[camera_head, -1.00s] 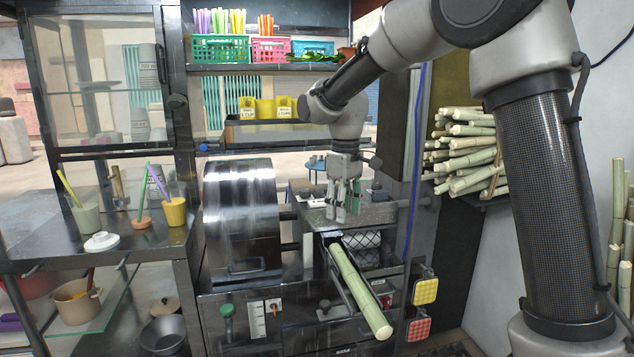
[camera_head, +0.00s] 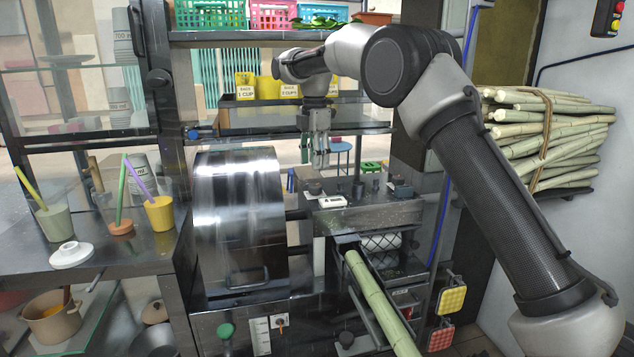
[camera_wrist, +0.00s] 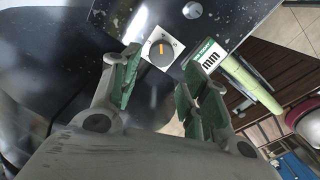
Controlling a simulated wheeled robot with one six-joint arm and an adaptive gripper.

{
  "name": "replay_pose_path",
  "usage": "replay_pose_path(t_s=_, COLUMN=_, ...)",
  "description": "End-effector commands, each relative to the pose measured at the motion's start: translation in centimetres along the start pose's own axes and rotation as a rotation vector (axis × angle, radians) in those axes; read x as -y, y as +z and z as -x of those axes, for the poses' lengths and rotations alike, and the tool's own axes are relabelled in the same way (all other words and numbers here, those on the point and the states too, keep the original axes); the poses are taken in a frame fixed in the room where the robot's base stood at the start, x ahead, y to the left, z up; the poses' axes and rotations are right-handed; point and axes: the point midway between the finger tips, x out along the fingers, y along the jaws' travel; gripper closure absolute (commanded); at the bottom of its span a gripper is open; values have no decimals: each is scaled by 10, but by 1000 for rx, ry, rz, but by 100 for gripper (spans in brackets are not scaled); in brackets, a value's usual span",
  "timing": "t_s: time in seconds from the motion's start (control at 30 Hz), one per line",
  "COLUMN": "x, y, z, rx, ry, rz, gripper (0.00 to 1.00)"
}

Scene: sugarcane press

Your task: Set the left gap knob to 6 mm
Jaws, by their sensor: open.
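The left gap knob (camera_head: 315,187) is a small dark knob on top of the press block, behind a white display (camera_head: 332,202). My gripper (camera_head: 320,164) points down just above the knob. In the wrist view my gripper (camera_wrist: 160,68) is open, with green-padded fingers either side of the knob's line, apparently not touching it.
A shiny drum (camera_head: 240,222) stands left of the press block. A green cane (camera_head: 378,300) lies in the chute in front. A second dark knob (camera_head: 403,191) sits at the right of the block. A shelf (camera_head: 265,131) runs behind my gripper.

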Motion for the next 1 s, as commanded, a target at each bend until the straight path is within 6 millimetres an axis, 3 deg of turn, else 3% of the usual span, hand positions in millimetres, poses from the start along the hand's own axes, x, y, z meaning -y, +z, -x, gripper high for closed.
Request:
replay_pose_path(t_s=0.23, x=2, y=0, z=-10, rx=-1, ry=-8, rz=80, gripper=55)
replay_pose_path(t_s=0.63, x=2, y=0, z=-71, rx=0, ry=-7, rz=78, gripper=55)
replay_pose_path(t_s=1.0, x=2, y=0, z=-79, rx=0, ry=-6, rz=77, gripper=55)
